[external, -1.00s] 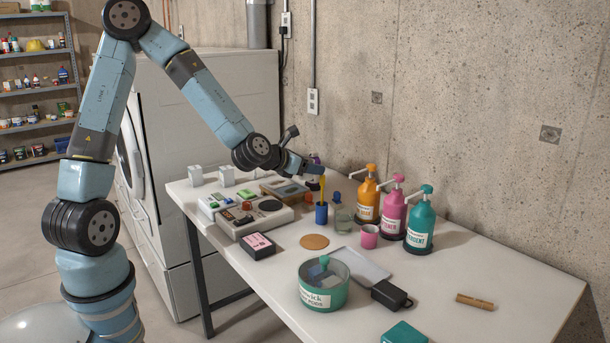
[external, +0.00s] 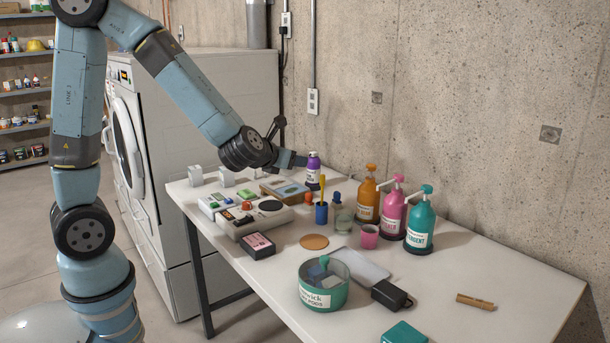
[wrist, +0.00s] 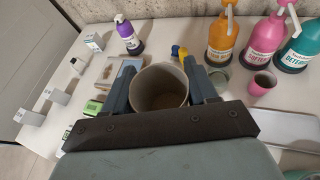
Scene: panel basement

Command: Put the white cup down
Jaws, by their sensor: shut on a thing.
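The white cup (wrist: 168,99) looks pale greyish-white in the wrist view, with its open mouth facing the camera. The inside that shows looks empty. My gripper (wrist: 160,84) is shut on it, one dark finger on each side. In the external view my gripper (external: 294,160) is above the far part of the table (external: 470,265), and the cup is not visible there. I cannot tell the exact height of the cup above the table.
A purple spray bottle (external: 313,172), a blue holder (external: 321,213), a glass jar (external: 343,218), a pink cup (external: 369,236) and three pump bottles (external: 393,212) stand near the gripper. A flat tan disc (external: 314,242) lies nearer. The table's right part is mostly clear.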

